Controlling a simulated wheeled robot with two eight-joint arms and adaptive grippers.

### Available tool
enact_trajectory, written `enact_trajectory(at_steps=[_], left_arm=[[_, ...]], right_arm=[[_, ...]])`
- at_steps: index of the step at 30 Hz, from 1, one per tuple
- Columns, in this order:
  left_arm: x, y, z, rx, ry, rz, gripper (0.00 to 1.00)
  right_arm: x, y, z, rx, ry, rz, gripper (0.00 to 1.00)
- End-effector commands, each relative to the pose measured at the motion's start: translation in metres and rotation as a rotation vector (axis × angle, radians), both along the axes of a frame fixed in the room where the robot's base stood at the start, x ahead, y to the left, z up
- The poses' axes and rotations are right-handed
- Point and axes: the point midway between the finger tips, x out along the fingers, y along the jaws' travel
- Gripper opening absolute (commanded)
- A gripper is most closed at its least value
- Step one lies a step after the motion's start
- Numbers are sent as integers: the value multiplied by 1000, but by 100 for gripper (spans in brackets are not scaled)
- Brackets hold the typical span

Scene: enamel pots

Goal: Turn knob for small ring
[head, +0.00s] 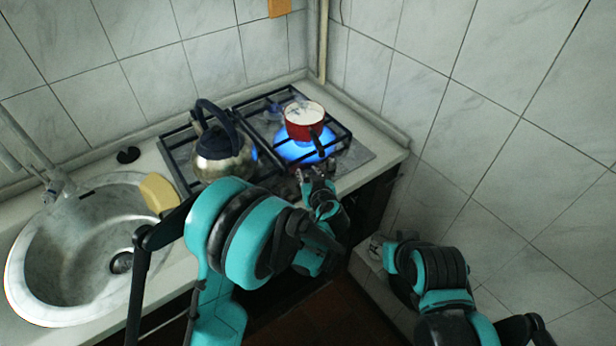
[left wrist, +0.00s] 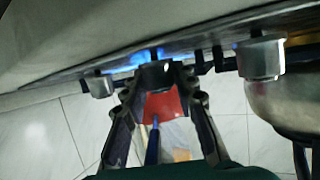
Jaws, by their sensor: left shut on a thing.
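My left gripper (head: 318,178) is at the front edge of the gas stove (head: 362,158), below the red saucepan. In the left wrist view the left gripper (left wrist: 156,78) has its fingertips closed around a stove knob (left wrist: 154,69) between two other knobs; the fingers hide most of it. A silver knob (left wrist: 264,57) stands to the right and a smaller-looking knob (left wrist: 100,86) to the left, both free. The small red saucepan (head: 303,124) with white contents sits on the right burner. A blue flame (head: 290,150) burns below it.
A steel kettle (head: 222,160) with a dark handle stands on the left burner, with blue light beside it. A round sink (head: 60,250) and a yellow sponge (head: 158,192) are to the left. Tiled walls close off the back and right.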

Motion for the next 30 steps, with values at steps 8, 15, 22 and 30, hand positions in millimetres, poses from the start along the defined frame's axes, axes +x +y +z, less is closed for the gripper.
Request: enact_trajectory(at_steps=[8,15,22,30], left_arm=[[1,2,0,2,-2,-170,0],[1,1,0,0,-1,-250,0],[1,0,1,1,-2,-273,0],[1,0,1,1,-2,-273,0]], right_arm=[[0,0,-9,0,0,0,40],[0,0,-12,0,0,0,40],[0,0,-12,0,0,0,40],[0,0,-12,0,0,0,40]])
